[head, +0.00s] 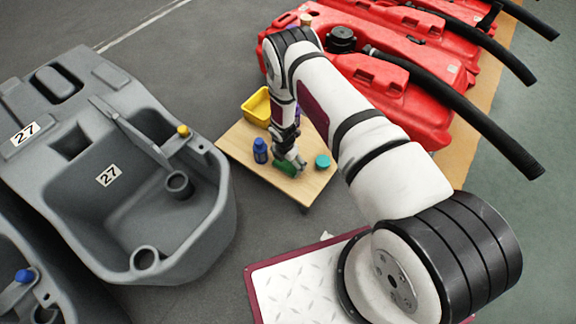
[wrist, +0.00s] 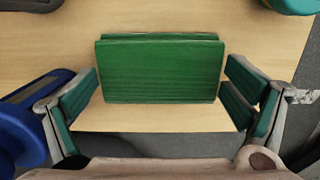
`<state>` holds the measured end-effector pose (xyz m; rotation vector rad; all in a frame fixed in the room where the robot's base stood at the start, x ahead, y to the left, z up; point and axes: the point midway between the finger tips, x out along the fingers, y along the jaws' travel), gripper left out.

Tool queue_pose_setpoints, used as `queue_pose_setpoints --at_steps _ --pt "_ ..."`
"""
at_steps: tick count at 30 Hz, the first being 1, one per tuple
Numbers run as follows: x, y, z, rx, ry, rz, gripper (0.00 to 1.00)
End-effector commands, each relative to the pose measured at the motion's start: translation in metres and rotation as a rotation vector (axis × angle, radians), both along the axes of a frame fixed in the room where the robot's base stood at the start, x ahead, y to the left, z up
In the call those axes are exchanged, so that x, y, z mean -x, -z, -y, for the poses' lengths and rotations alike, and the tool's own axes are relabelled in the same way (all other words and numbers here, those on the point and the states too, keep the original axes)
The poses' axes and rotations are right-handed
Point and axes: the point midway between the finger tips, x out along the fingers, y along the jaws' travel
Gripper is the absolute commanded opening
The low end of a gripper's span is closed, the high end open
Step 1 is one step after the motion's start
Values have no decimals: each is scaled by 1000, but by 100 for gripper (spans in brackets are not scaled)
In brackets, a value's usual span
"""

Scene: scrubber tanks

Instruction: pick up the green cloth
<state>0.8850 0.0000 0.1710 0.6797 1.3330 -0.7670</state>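The green cloth (head: 286,168) lies folded into a small block on the wooden table, partly hidden by my gripper in the head view. In the wrist view the cloth (wrist: 160,72) is centred and looks like a flat rectangle with a second layer at its far edge. My gripper (head: 291,157) is low over the table at the cloth. In the wrist view my gripper (wrist: 160,95) is open, with one green-padded finger on each side of the cloth. The fingertips are near its side edges; I cannot tell whether they touch.
A blue bottle (head: 260,151) stands close on the left, and a teal round item (head: 322,161) on the right. A yellow bin (head: 257,106) sits at the back of the wooden table (head: 240,145). Grey tanks (head: 130,200) flank the left; red tanks (head: 400,100) stand behind right.

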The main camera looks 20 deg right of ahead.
Motion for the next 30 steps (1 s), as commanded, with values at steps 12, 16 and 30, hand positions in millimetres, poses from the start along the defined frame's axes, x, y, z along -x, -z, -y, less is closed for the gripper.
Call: queue_pose_setpoints --at_steps 12,16,30 --pt "0 -1 0 0 0 0 64" --pt "0 -5 0 0 -1 0 64" --pt "39 -41 -1 3 -5 -7 64"
